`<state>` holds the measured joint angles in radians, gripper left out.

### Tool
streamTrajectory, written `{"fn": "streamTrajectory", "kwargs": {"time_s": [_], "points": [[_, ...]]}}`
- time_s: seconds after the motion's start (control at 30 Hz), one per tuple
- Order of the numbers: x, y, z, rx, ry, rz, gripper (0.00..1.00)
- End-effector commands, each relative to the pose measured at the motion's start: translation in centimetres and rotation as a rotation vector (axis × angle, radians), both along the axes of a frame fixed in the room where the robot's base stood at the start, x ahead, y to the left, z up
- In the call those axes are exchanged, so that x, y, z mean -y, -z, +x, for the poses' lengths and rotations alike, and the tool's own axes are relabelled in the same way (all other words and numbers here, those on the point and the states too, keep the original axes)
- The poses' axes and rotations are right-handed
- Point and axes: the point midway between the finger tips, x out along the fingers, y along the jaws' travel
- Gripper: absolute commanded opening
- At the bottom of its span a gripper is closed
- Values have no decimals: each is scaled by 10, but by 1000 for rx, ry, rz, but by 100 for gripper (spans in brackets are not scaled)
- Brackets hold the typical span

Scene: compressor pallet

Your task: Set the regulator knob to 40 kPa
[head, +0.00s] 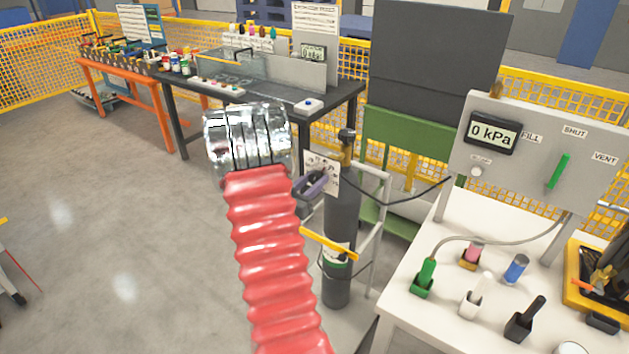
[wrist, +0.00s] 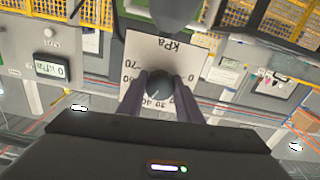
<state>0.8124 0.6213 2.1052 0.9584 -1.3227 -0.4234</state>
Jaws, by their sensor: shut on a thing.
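The fingers hide part of the scale. The panel display (head: 492,132) reads 0 kPa.
A white table (head: 405,305) with several small coloured parts stands at right, below a grey panel with a green lever (head: 558,171). A dark workbench (head: 270,95) is behind. A black hose runs from the regulator. Floor at left is open.

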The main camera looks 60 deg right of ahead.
Motion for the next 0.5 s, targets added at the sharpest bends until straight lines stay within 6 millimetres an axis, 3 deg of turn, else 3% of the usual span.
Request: {"fn": "streamTrajectory", "kwargs": {"time_s": [0.23, 0.5], "points": [[0, 0, 0, 0, 1, 0, 10], [0, 0, 0, -54, 1, 9, 9]]}}
